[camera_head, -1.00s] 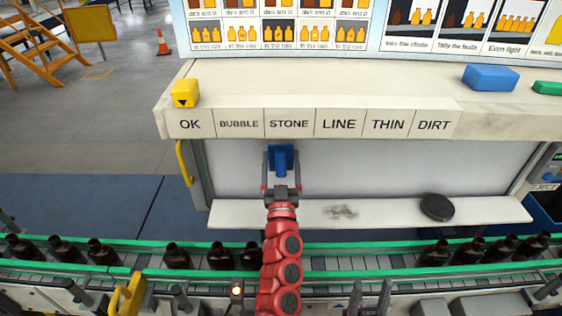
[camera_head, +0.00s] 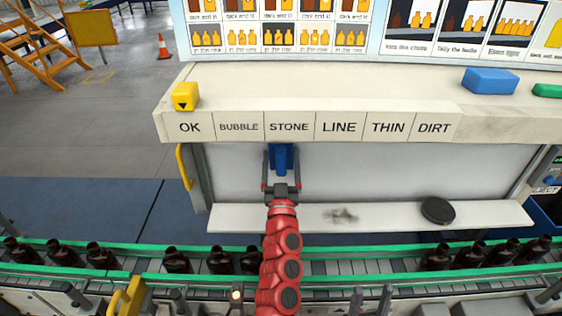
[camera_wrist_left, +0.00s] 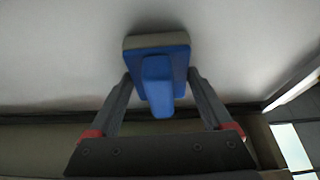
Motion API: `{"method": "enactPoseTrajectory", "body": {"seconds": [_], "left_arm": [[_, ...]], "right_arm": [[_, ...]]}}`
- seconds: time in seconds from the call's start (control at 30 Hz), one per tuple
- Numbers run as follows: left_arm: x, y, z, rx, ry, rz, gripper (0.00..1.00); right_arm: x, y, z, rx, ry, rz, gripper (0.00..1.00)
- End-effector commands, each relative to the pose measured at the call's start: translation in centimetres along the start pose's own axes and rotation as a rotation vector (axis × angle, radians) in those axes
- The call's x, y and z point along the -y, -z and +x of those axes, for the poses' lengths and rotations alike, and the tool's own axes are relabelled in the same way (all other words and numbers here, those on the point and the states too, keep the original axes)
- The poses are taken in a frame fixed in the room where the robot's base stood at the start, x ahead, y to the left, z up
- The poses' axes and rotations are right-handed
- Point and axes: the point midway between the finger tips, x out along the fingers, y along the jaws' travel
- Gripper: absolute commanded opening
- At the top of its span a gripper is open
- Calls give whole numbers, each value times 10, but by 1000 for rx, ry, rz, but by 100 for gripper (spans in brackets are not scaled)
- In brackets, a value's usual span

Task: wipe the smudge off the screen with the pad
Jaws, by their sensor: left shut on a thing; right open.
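My left gripper (camera_head: 281,170) is shut on the blue handle of the pad (camera_head: 282,156). The pad is a blue block with a grey face, clearer in the left wrist view (camera_wrist_left: 157,62). It is up at the pale screen (camera_head: 380,170), below the STONE label; I cannot tell whether its face touches. A grey-brown smudge (camera_head: 341,215) shows on the white strip along the screen's bottom, to the right of and below the pad.
A black round disc (camera_head: 437,210) lies on the white strip, right of the smudge. A conveyor with green rails (camera_head: 330,250) carries several amber bottles (camera_head: 178,260) in front. A labelled shelf (camera_head: 320,90) overhangs the screen, with yellow (camera_head: 185,96) and blue (camera_head: 490,80) blocks on it.

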Motion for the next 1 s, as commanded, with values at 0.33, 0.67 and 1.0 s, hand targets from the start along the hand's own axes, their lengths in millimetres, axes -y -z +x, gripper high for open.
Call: {"method": "enactPoseTrajectory", "body": {"seconds": [0.33,0.67,1.0], "left_arm": [[-22,3,0,-2,-1,-1,28],[-40,0,1,-3,2,0,28],[-21,-2,1,-2,2,2,28]], "right_arm": [[0,2,9,0,0,0,50],[-1,2,15,0,0,0,50],[0,2,9,0,0,0,50]]}}
